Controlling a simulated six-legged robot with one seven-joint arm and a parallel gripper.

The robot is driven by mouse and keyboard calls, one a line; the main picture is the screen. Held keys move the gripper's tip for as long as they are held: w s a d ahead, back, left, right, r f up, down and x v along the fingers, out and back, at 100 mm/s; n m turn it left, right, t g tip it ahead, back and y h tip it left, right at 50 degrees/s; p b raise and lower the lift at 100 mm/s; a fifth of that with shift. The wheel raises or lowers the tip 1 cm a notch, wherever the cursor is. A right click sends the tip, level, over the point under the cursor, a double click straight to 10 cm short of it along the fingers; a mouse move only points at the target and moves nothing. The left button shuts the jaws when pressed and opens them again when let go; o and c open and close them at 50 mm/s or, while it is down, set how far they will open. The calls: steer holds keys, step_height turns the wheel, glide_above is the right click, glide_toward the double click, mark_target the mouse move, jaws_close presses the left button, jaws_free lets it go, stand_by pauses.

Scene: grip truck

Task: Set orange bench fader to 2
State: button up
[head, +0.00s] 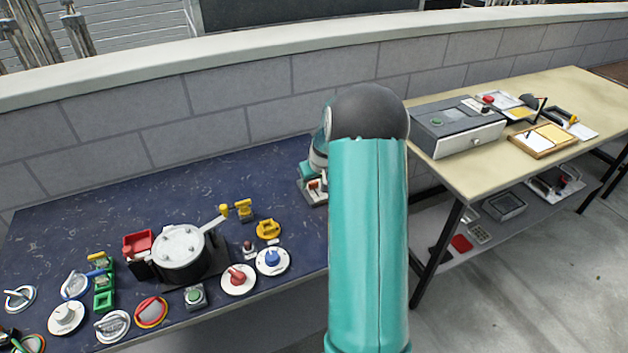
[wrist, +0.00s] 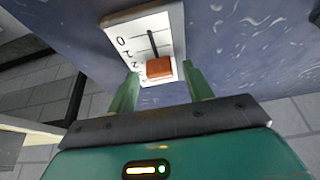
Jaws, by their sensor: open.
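The orange bench fader is a pale plate (wrist: 112,28) with a dark slot and an orange knob (wrist: 159,68) in the wrist view. A 0 shows at the far end of its scale, with further marks running toward my gripper; the nearer ones are hard to read. The knob sits at the near end of the visible slot. My gripper (wrist: 160,72) is open, with one green finger on each side of the knob; I cannot tell whether either touches it. In the head view the fader (head: 312,197) is on the dark blue bench, partly hidden by my arm.
The blue bench (head: 120,215) holds a pot (head: 182,250), a yellow valve-like piece (head: 240,209) and several dials and buttons to the left of the fader. A block wall (head: 240,100) stands behind. A beige table (head: 480,180) with a grey drawer box (head: 455,130) stands to the right.

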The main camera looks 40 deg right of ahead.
steer(key=v, duration=1.4)
steer(key=shift+a+f, duration=0.1)
steer(key=s+a+r+n, duration=0.1)
steer(key=s+a+r, duration=0.1)
steer(key=a+r, duration=0.35)
steer(key=s+a+r, duration=0.2)
steer(key=a, duration=0.6)
steer(key=s+a+r+n, duration=0.1)
steer(key=a+r, duration=0.2)
steer(key=a, duration=0.4)
steer(key=s+a+r+n+t+y, duration=0.1)
steer(key=s+a, duration=1.3)
steer(key=s, duration=0.2)
steer(key=shift+a+r, duration=0.35)
steer(key=shift+r, duration=0.05)
steer(key=shift+s+a, duration=0.15)
